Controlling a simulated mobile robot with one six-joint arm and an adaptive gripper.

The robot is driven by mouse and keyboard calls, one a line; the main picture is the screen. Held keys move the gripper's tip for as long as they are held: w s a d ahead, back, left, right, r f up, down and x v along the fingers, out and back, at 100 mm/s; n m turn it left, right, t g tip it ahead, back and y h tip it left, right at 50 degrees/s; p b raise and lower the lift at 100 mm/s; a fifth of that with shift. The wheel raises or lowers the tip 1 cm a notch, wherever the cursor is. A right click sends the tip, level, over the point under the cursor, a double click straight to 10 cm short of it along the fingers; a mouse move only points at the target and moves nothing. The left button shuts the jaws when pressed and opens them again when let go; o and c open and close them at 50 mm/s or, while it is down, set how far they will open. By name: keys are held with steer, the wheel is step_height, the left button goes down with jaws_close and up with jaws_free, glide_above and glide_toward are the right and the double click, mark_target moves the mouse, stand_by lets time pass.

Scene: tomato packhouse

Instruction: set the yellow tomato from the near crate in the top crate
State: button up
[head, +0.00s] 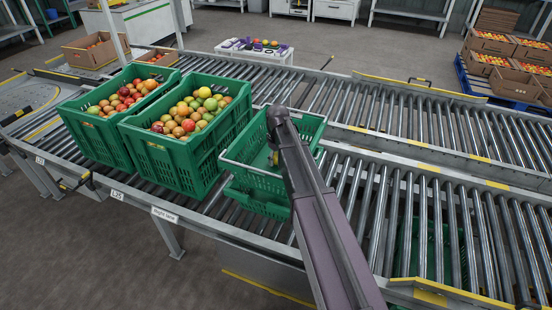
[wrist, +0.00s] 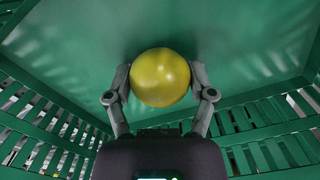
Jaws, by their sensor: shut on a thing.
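The yellow tomato (wrist: 160,78) is between the two fingers of my gripper (wrist: 160,82) in the wrist view. The fingers touch it on both sides. It is over the smooth green floor of a crate, and I cannot tell whether it touches that floor. In the head view my arm reaches down into the top crate (head: 252,172), a green crate stacked on another green crate (head: 262,203) on the rollers. A small yellow patch shows beside my arm there. My gripper is mostly hidden by the arm and the crate wall.
Two green crates (head: 188,155) (head: 95,135) heaped with mixed tomatoes stand left of the stack, the nearer one close to it. Slotted crate walls surround my gripper. A white table (head: 255,50) with small items stands behind.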

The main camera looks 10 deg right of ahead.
steer(key=shift+f, duration=0.1)
steer(key=o, duration=0.7)
steer(key=shift+c, duration=0.7)
steer(key=shift+r+p, duration=3.5)
steer(key=shift+r, duration=0.05)
